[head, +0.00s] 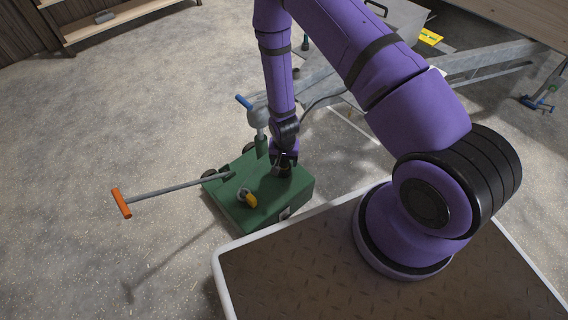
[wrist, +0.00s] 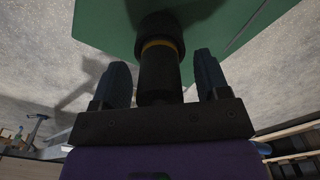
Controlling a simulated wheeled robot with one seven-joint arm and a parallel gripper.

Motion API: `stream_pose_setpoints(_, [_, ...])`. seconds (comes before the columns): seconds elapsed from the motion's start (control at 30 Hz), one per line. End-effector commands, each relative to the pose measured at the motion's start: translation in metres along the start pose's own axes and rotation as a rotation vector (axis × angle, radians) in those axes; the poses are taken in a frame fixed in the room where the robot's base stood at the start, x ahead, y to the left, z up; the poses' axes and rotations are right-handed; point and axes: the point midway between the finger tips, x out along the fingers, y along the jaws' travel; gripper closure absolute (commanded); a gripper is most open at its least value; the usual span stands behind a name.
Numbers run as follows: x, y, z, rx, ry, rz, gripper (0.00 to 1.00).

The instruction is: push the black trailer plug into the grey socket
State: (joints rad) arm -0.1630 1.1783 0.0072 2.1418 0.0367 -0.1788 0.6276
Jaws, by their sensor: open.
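The black trailer plug (wrist: 160,72), with a yellow ring around it, stands between the two fingers of my gripper (wrist: 161,80) in the wrist view. Gaps show on both sides, so the gripper is open around it. Its far end meets a wider black collar against a green box; I cannot tell whether it is seated in something there. In the head view my gripper (head: 284,160) points down at the green box (head: 262,208) and mostly hides the plug.
A bar with an orange handle (head: 121,203) sticks out left from the green box. The grey trailer drawbar (head: 350,88) and a dark cable (head: 318,99) lie behind my arm. A shelf (head: 125,14) stands far left. The floor at left is clear.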

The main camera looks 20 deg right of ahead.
Motion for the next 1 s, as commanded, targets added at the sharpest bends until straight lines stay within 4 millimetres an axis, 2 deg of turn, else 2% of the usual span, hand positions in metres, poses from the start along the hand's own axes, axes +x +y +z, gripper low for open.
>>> stream_pose_setpoints(0.13, [0.0,0.0,0.0,0.0,0.0,0.0,0.31])
stream_pose_setpoints(0.3, [0.0,0.0,0.0,0.0,0.0,0.0,0.7])
stream_pose_setpoints(0.37, [0.0,0.0,0.0,0.0,0.0,0.0,0.84])
stream_pose_setpoints(0.4, [0.0,0.0,0.0,0.0,0.0,0.0,0.87])
stream_pose_setpoints(0.77, [-0.004,0.0,0.0,0.0,0.0,0.0,0.87])
stream_pose_setpoints(1.0, [-0.025,0.0,-0.001,0.0,0.002,-0.001,0.87])
